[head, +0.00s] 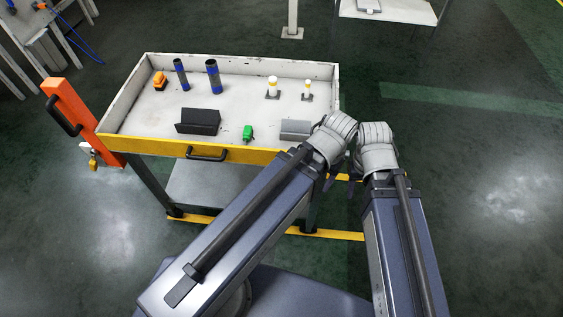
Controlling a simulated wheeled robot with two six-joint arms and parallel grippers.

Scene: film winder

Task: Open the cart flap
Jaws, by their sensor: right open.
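The cart (270,156) stands in front of me with a shallow white tray top and a yellow front edge. A black handle (207,154) is on that front edge. An orange panel (84,122) with a black handle stands upright at the cart's left end; I cannot tell for sure whether it is the flap. Both my arms reach to the cart's front right corner, far from the panel. My right gripper (352,187) is open and empty, pointing down beside the corner. My left gripper is mostly hidden by its wrist; its jaws cannot be made out.
The tray holds two dark cylinders (212,76), an orange item (160,81), two small white-and-yellow pieces (272,87), dark and grey blocks (198,121) and a green item (248,132). A lower shelf (210,185) is under it. The floor to the right is clear.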

